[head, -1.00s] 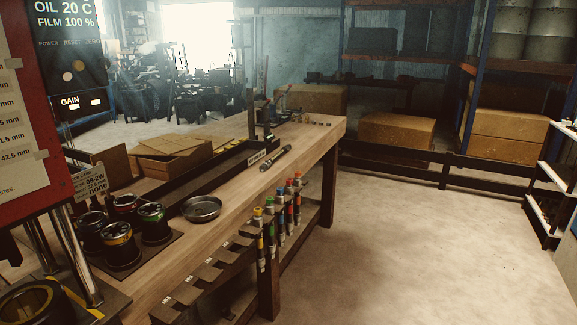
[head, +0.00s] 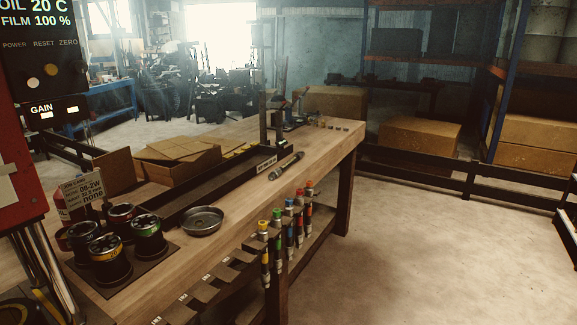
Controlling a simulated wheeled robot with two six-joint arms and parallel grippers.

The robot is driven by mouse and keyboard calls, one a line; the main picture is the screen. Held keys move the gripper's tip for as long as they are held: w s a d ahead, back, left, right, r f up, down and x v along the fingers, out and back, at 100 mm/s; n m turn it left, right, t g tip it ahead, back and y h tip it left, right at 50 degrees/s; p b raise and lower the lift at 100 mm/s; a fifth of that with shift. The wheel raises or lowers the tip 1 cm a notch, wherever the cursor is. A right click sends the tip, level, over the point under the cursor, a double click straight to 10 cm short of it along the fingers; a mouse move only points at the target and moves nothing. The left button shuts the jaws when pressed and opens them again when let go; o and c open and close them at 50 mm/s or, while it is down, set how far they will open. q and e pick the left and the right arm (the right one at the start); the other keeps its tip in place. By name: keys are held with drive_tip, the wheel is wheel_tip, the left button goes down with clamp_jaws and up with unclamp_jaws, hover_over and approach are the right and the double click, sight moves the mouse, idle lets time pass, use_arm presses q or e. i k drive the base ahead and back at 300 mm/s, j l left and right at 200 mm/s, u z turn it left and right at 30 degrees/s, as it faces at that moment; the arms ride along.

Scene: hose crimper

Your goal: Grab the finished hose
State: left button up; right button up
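A short dark hose-like piece with lighter ends (head: 286,166) lies on the wooden workbench (head: 232,160), right of a long black tray (head: 215,188). I cannot tell from here whether it is the finished hose. Several hose-like tools or hoses with coloured tops (head: 288,228) hang upright in a rack along the bench's front side. Neither of my grippers is in view.
Coloured-ring die sets (head: 110,255) sit on a dark mat at the left, beside a round metal dish (head: 202,220). An open cardboard box (head: 180,160) is behind. A red machine (head: 20,160) stands at the left edge. The floor (head: 420,240) right of the bench is clear.

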sight(278, 171)
drive_tip(key=i+l+u, duration=0.15)
drive_tip(key=i+l, duration=0.25)
drive_tip(key=i+l+u, duration=0.1)
drive_tip(key=i+l, duration=0.25)
drive_tip(key=l, duration=0.25)
